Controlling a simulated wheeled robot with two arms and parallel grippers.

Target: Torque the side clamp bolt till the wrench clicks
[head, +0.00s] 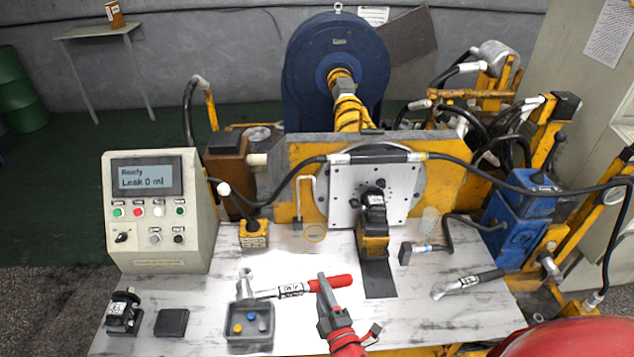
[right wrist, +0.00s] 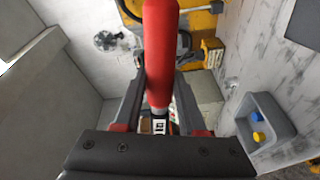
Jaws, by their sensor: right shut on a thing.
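The torque wrench has a red handle (head: 334,283) and a metal shaft with a white label (head: 290,290). My right gripper (head: 323,284) is shut on the handle, and the wrench's head points left over the back of a small grey tray. The red handle also shows between the fingers in the right wrist view (right wrist: 160,50). The hydraulic motor (head: 374,212), black on a yellow block, stands before a light grey mounting plate (head: 340,185), beyond the wrench. I cannot make out the side clamp bolt for certain. My left gripper is not in view.
The grey tray (head: 249,339) holds blue and yellow small parts. A control box (head: 150,255) reading "Ready, Leak 0 ml" stands left. A dark mat (head: 379,282) lies in front of the motor.

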